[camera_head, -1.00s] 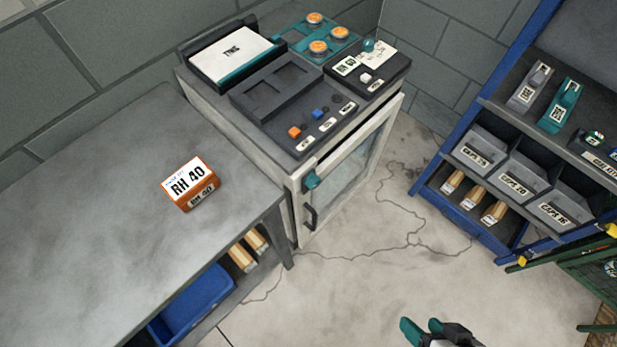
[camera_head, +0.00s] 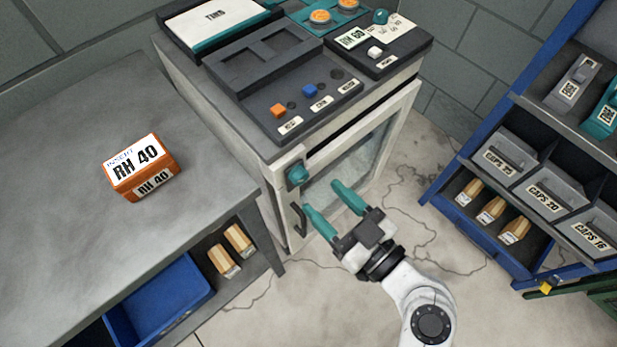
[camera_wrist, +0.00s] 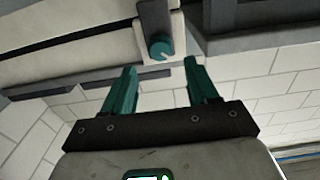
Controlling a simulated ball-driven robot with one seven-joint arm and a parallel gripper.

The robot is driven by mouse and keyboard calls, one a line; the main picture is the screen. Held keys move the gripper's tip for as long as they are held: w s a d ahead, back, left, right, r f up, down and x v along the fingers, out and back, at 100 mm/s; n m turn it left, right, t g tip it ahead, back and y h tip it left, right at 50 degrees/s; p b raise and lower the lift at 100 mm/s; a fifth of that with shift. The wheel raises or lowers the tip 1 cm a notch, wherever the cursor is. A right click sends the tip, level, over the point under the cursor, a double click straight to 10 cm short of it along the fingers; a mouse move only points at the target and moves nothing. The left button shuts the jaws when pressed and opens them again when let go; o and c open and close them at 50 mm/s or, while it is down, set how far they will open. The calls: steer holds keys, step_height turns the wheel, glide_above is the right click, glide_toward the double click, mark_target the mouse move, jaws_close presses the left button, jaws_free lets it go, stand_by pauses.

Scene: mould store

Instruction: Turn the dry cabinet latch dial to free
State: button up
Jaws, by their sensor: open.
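The dry cabinet (camera_head: 345,165) is a pale box with a glass door, standing beside the grey bench. Its teal latch dial (camera_head: 296,174) sits at the upper left of the door front, above a dark door handle (camera_head: 299,218). In the wrist view the dial (camera_wrist: 160,47) lies ahead of my gripper, between and beyond the fingertips, with a pale line on its face. My gripper (camera_head: 322,197), with two teal fingers, is open and empty in front of the door, apart from the dial. It also shows in the wrist view (camera_wrist: 160,80).
An orange RH 40 box (camera_head: 141,167) sits on the grey bench (camera_head: 60,200). A blue bin (camera_head: 160,300) is on the shelf below. A dark panel with buttons (camera_head: 300,110) tops the cabinet. A blue rack (camera_head: 475,135) with labelled bins stands at right. The floor between is clear.

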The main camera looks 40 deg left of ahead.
mark_target(304, 179)
steer(key=a, duration=0.5)
steer(key=shift+w+a+p, duration=0.2)
steer(key=shift+a+p, duration=0.15)
steer(key=shift+a, duration=0.05)
steer(key=c, duration=1.1)
